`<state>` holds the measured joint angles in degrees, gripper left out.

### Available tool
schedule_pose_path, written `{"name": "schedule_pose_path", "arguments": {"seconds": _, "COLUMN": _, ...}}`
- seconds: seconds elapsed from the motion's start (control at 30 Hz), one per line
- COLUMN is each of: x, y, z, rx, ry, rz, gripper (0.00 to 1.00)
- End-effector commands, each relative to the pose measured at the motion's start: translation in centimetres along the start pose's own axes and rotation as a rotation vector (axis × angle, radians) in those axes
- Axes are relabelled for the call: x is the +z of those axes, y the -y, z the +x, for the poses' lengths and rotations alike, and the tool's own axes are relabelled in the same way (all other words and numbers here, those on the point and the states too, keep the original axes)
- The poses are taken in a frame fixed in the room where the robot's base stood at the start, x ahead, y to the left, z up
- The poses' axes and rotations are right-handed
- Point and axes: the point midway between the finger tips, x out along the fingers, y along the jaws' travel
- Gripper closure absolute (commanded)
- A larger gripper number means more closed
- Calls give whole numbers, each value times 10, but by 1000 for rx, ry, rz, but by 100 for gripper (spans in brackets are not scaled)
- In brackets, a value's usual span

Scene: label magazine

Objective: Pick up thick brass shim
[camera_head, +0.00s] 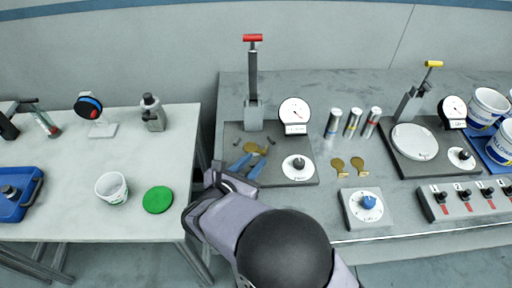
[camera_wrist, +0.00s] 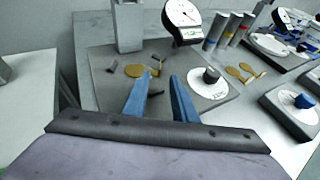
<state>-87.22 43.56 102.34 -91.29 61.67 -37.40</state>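A brass shim (camera_head: 254,148) with a round head lies on the dark base plate of the left lever press; it also shows in the wrist view (camera_wrist: 134,71). Two more brass shims lie side by side on the grey bench to the right, a left one (camera_head: 339,165) and a right one (camera_head: 358,164). I cannot tell which shim is thick. My gripper (camera_wrist: 162,78) has two blue fingers spread apart over the base plate, with nothing visibly held between them. The fingertips are near the shim on the plate, and the left one appears close to its tail.
The left press (camera_head: 253,110) stands behind the plate, with a dial gauge (camera_head: 295,113) and a white knob dial (camera_head: 297,167) at its right. Several cylinders (camera_head: 353,122) and a timer-like box (camera_head: 367,208) flank the loose shims. A white table (camera_head: 70,220) is at left.

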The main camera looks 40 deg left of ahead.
Motion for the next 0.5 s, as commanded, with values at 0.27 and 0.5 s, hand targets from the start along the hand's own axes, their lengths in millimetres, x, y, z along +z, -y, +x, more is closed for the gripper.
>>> {"name": "schedule_pose_path", "arguments": {"seconds": 0.27, "x": 2, "y": 0, "z": 11, "rx": -3, "ry": -2, "rz": 0, "gripper": 75}}
{"name": "schedule_pose_path", "arguments": {"seconds": 0.5, "x": 4, "y": 0, "z": 40, "rx": -3, "ry": -2, "rz": 1, "gripper": 75}}
